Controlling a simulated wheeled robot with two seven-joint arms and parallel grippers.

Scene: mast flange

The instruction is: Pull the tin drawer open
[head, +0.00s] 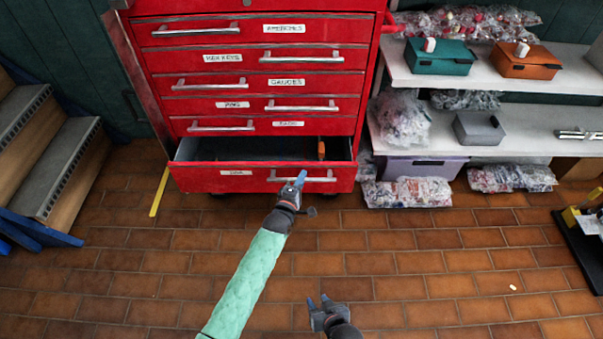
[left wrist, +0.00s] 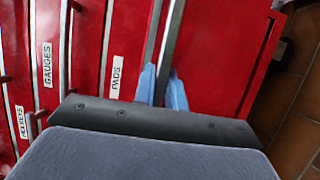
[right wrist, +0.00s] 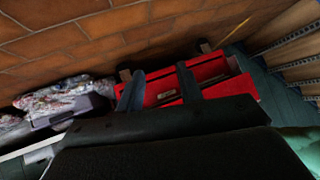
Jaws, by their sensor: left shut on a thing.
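The tin drawer (head: 225,185) is the lowest drawer of the red cabinet, and it stands pulled out, with its dark inside (head: 250,150) showing from above. A small orange thing (head: 321,150) shows at its right side. My left gripper (head: 299,180) is at the drawer's silver handle (head: 322,179), shut on it. In the left wrist view the blue fingertips (left wrist: 162,88) close on the handle bar (left wrist: 172,40). My right gripper (head: 317,301) is open and empty, low over the floor in front. The open drawer also shows between its fingers in the right wrist view (right wrist: 160,90).
The drawers above (head: 265,82) are shut. Shelves (head: 520,125) with bins and bagged parts stand at the right. A wooden stair (head: 50,150) and a yellow strip (head: 159,192) are at the left. The brick-tiled floor (head: 420,265) in front is mostly clear.

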